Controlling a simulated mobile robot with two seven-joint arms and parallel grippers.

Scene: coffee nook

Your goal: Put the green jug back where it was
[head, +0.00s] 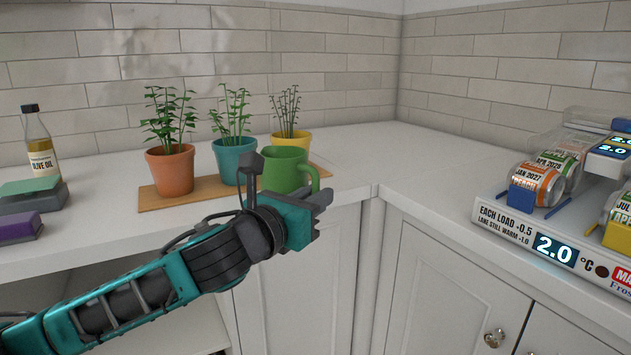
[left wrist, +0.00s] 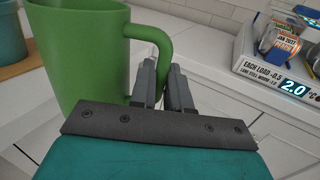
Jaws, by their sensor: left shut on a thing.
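The green jug (head: 284,170) is upright at the front right of the potted plants, near the counter's front edge. It fills the upper left of the left wrist view (left wrist: 82,55), with its handle to the right. My left gripper (head: 311,196) is in front of the jug. In the left wrist view, its two fingers (left wrist: 166,86) are closed on the lower part of the jug's handle. My arm hides the jug's base in the head view, so I cannot tell whether it touches the counter. My right gripper is not in view.
An olive oil bottle (head: 39,148) is at left. A can dispenser (head: 513,222) stands at right. The corner counter (head: 400,152) is clear.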

